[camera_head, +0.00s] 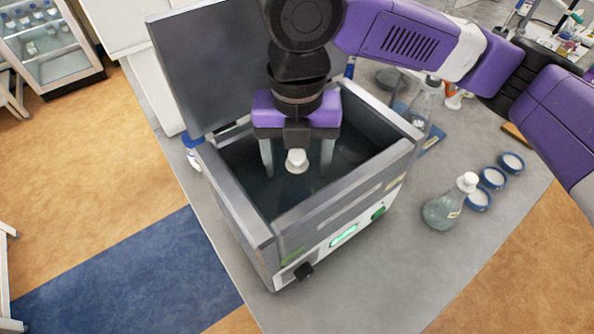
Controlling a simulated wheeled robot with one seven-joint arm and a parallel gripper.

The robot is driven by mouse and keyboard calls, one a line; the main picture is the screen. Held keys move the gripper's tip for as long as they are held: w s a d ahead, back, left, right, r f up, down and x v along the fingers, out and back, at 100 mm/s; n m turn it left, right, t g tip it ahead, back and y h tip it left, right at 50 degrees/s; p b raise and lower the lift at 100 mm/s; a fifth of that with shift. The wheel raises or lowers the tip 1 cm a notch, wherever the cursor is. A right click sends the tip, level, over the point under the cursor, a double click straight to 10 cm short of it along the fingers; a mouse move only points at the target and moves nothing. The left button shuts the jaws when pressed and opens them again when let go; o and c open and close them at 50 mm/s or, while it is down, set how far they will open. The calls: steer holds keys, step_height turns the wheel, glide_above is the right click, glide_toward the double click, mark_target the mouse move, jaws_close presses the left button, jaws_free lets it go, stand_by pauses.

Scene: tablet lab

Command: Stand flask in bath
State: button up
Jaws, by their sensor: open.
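The bath (232,215) is a grey open-topped box on the bench, with its dark lid raised at the back and a lit green display on its front. My gripper (297,172) points down into the bath opening, its two fingers spread apart. A white stopper (296,158) shows between the fingers, with a gap on each side. The flask body below it is hard to make out against the dark inside, so I cannot tell how it rests. Another clear flask (441,212) with a white stopper stands on the bench right of the bath.
Three small blue-rimmed dishes (494,178) sit right of the bench flask. Another glass flask (421,106) stands behind the bath's right side. The bench (365,292) is clear in front. A glass-fronted cabinet (48,45) stands at the far left.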

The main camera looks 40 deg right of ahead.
mark_target(297, 152)
steer(key=shift+r, duration=1.85)
